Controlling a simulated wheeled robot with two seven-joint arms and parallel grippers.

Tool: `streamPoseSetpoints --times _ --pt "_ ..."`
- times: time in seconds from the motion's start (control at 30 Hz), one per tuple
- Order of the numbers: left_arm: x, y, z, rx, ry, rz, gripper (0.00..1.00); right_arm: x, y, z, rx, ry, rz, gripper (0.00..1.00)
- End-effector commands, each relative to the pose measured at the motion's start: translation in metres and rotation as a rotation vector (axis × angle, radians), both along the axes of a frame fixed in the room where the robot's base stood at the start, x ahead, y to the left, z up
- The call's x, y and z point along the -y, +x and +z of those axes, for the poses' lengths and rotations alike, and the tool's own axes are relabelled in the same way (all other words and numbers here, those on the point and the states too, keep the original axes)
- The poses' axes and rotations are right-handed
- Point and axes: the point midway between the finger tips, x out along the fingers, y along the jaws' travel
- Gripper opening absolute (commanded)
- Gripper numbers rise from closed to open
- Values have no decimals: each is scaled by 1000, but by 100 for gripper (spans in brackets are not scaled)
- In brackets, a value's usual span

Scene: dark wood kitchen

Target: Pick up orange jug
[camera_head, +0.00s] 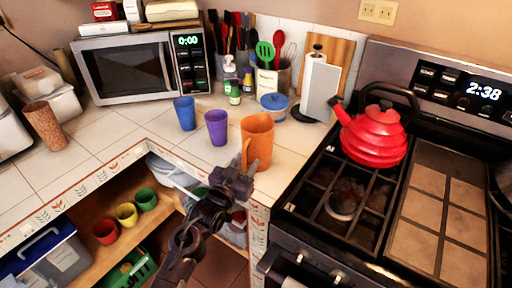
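The orange jug (258,138) stands upright on the tiled counter near its front corner, left of the stove. My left gripper (238,172) is just below and in front of the jug in the picture, near the counter's front edge. Its dark fingers overlap the view close to the jug's lower left. I cannot tell whether they touch the jug or whether they are open. My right gripper is not in view.
Purple (217,127) and blue (185,113) cups stand left of the jug. A red kettle (374,137) sits on the stove at right. Open shelves (166,205) hold small cups below the counter.

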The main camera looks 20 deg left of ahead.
Motion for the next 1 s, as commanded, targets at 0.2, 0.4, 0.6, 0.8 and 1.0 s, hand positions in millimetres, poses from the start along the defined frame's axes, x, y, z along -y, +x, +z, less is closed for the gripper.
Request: streamPoseSetpoints --times 0.2,0.4,0.6,0.8,1.0 --pt "0 0 0 0 0 0 31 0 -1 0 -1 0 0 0" --pt "0 0 0 0 0 0 5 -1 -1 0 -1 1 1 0" --pt "0 0 0 0 0 0 0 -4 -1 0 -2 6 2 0" --pt "0 0 1 1 0 0 0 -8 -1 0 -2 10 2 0" --pt "0 0 9 3 -1 0 0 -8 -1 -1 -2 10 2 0"
